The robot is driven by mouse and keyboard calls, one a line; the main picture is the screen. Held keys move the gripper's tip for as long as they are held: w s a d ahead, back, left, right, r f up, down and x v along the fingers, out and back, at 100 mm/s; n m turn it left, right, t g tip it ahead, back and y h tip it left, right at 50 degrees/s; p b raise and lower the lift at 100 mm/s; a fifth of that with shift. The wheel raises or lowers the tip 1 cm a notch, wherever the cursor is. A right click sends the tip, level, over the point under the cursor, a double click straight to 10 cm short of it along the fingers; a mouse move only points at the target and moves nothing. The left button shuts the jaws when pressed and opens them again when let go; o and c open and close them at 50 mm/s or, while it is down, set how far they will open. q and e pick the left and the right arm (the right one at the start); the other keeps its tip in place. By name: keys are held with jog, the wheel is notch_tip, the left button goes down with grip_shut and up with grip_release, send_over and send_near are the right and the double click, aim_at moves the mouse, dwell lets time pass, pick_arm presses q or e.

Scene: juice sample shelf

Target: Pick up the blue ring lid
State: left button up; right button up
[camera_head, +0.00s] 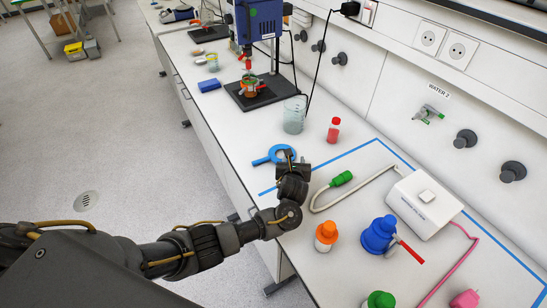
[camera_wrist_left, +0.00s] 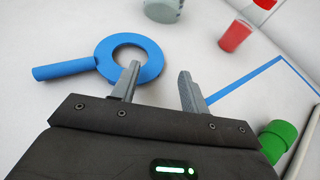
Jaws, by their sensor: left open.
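The blue ring lid (camera_head: 262,160) lies flat on the bench, a round ring with a straight handle pointing left. It also shows in the left wrist view (camera_wrist_left: 107,56), with its handle at the left. My left gripper (camera_head: 293,161) is above the bench beside the ring's near right side and hides part of it in the head view. In the left wrist view its two fingers (camera_wrist_left: 159,76) are apart with nothing between them. The left finger overlaps the ring's near right edge, and I cannot tell whether it touches. My right gripper is not in view.
A glass beaker (camera_head: 293,117) and a red-filled vial (camera_head: 333,131) stand behind. A green-handled item (camera_head: 341,179), an orange-capped bottle (camera_head: 326,234), a blue bottle (camera_head: 379,235) and a white device (camera_head: 424,205) are to the right.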

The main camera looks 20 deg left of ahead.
aim_at(274, 157)
pick_arm(q)
jog(key=x, duration=0.4)
jog(key=shift+a+f, duration=0.15)
jog(key=shift+a, duration=0.25)
jog(key=shift+w+f, duration=0.2)
jog(key=shift+w, duration=0.2)
grip_shut()
